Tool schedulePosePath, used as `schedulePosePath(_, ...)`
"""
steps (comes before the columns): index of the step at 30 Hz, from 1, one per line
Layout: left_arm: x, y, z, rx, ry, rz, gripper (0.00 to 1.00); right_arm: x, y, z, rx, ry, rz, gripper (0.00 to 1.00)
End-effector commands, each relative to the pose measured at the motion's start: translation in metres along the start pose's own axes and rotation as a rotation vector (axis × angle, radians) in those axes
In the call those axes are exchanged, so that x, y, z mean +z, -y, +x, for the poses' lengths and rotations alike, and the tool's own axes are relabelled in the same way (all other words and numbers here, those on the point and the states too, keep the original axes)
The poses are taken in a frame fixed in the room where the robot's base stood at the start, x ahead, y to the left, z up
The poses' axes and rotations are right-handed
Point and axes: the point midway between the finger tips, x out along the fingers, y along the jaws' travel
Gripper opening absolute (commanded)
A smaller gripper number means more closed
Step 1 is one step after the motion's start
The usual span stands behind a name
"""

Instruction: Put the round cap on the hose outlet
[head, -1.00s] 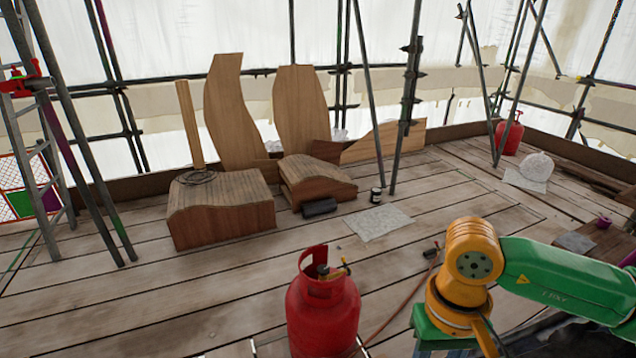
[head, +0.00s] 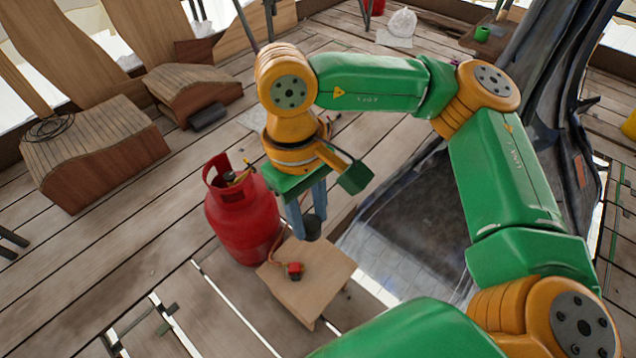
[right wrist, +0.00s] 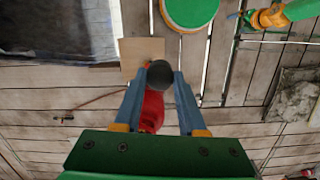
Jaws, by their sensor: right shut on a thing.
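The round cap (head: 313,229) is dark and cup-like. My right gripper (head: 309,217) is shut on it and holds it in the air near the small wooden stand. In the right wrist view the cap (right wrist: 160,74) sits between the two fingertips. The hose outlet (head: 295,271) is a small red fitting with a dark part on top of the stand (head: 318,287), below and slightly left of the cap in the head view. An orange-red hose runs to it.
A red gas cylinder (head: 243,215) stands close left of the stand. Carved wooden blocks (head: 90,150) lie at the upper left. A dark sheet (head: 415,225) lies right of the stand. Plank floor to the left is mostly clear.

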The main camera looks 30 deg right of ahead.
Motion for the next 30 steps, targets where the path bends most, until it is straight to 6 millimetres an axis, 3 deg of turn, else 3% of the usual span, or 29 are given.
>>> schedulePosePath(6,0.000,-0.001,0.000,0.001,0.000,0.000,1.00,-0.001,0.046,-0.028,0.035,-0.001,-0.289,0.00)
schedulePosePath(13,0.000,0.000,0.000,0.001,-0.001,0.000,1.00,-0.002,0.063,-0.039,0.050,-0.001,-0.408,0.00)
schedulePosePath(22,-0.001,0.000,0.000,0.000,-0.001,0.000,1.00,-0.002,0.064,-0.038,0.051,0.001,-0.422,0.00)
schedulePosePath(30,0.000,0.000,0.000,0.000,-0.001,0.000,1.00,-0.022,0.087,-0.013,0.090,0.002,-0.743,0.00)
